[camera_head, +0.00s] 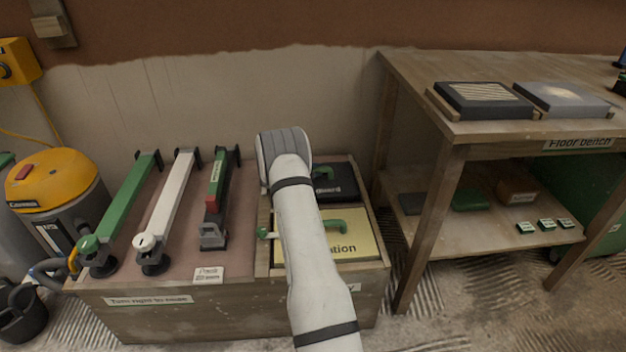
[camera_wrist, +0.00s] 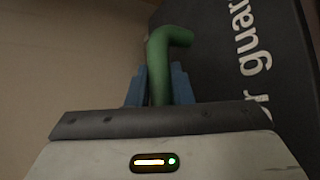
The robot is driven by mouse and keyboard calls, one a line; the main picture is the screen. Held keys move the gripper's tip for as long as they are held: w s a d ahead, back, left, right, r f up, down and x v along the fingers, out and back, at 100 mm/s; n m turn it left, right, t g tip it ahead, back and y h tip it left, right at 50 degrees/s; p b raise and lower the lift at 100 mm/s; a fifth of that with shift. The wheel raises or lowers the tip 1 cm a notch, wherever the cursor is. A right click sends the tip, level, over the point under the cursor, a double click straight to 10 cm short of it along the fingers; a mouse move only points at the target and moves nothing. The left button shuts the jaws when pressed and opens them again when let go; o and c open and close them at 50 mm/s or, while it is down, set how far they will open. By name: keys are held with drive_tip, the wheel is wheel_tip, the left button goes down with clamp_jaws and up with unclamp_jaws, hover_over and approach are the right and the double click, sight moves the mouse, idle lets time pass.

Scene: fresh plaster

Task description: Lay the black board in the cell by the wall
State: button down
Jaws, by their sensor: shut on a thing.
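The black board (camera_head: 343,187) with a green handle is at the far right cell of the wooden crate, on the wall side. My arm hides its left part. In the wrist view the black board (camera_wrist: 225,75) shows white lettering ending in "guard". My gripper (camera_wrist: 160,88) has its blue fingers shut on the board's green handle (camera_wrist: 165,48). In the head view the fingers are hidden behind my wrist. I cannot tell whether the board rests on the cell floor.
A yellow board (camera_head: 352,246) with a green handle lies in the front cell. Green, white and red-green tools (camera_head: 216,195) lie in the crate's left part. The floor bench (camera_head: 420,80) stands to the right, with two boards on top. A yellow vacuum (camera_head: 60,180) stands left.

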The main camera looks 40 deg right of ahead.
drive_tip(key=shift+f, duration=0.8)
drive_tip(key=shift+f, duration=0.1)
drive_tip(key=c, duration=1.3)
unclamp_jaws()
